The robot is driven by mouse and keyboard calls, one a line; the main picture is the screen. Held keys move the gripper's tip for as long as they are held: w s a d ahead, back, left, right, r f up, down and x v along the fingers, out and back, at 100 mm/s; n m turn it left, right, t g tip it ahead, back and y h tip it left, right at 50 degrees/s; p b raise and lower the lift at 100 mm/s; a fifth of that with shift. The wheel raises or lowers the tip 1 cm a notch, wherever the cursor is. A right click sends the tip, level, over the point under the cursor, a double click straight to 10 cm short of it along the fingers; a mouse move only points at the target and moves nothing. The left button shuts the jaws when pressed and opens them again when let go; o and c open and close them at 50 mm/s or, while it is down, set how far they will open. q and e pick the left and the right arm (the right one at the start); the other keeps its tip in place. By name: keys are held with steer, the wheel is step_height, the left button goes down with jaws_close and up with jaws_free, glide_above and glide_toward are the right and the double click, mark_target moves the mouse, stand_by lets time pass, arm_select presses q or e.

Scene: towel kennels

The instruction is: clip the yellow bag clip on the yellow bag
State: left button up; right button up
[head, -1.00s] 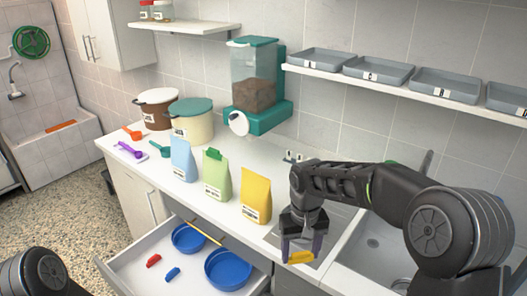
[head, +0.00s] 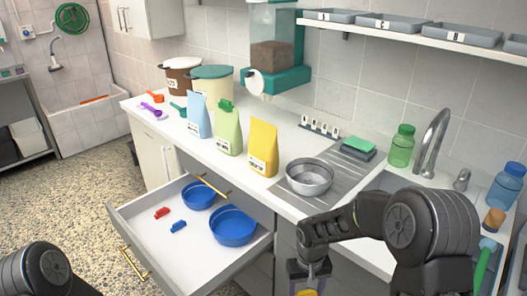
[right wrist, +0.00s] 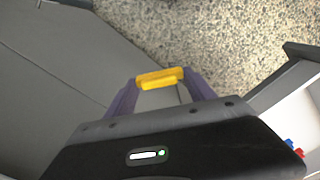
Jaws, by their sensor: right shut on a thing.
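The yellow bag (head: 263,147) stands upright on the counter, right of the green bag, with no clip visible on its top. My right gripper (right wrist: 160,80) is shut on the yellow bag clip (right wrist: 160,77), which lies across between the fingertips. In the head view the right gripper (head: 308,288) is at the bottom edge, low in front of the counter and apart from the bag. Only a sliver of the yellow clip (head: 307,293) shows there. My left gripper is out of view; only part of that arm shows at the lower left.
A green bag (head: 228,133) with a green clip (head: 226,106) and a blue bag (head: 198,116) stand left. The open drawer (head: 150,235) holds blue bowls (head: 232,226), a red clip (head: 162,213) and a blue clip (head: 179,227). A steel bowl (head: 309,177) stands right of the yellow bag.

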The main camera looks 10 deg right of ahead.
steer(key=shift+s+f+b, duration=0.25)
steer(key=shift+s+f, duration=0.05)
steer(key=shift+f, duration=0.65)
steer(key=shift+s+f+b, duration=0.2)
steer(key=shift+s+f, duration=0.05)
steer(key=shift+f, duration=0.65)
